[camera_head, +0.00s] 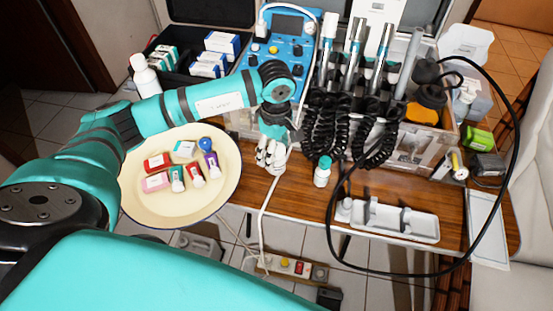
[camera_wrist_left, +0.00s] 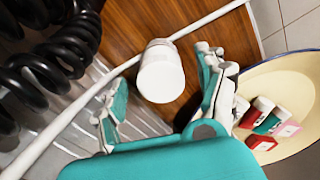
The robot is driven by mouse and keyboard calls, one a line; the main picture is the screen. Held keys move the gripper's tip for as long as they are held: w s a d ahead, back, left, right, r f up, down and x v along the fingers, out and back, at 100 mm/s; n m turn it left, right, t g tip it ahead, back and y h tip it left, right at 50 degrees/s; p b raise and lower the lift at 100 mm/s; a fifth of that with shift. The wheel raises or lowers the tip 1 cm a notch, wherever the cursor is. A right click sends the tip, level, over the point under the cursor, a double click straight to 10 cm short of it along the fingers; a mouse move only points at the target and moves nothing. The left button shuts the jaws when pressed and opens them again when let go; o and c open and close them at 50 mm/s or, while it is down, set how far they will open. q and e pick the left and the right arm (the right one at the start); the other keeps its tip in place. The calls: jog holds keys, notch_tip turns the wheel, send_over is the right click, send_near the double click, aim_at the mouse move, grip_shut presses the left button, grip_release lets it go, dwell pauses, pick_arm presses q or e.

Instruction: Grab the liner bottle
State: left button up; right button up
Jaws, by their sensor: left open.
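The label is mostly hidden there. My right gripper is not in view.
A cream plate (camera_head: 135,200) with several small coloured bottles and boxes lies to the left. Black coiled hoses (camera_head: 330,125) hang behind the bottle. A white tray (camera_head: 395,222) lies to its right. A white cable (camera_head: 263,215) runs down past my gripper, and a black cable loops at right.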

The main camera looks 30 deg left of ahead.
aim_at(276, 163)
pick_arm(q)
jog(key=shift+s+d+f+p, duration=0.1)
jog(key=shift+f+p, duration=0.35)
jog(key=shift+f, duration=2.25)
jog(key=c, duration=1.3)
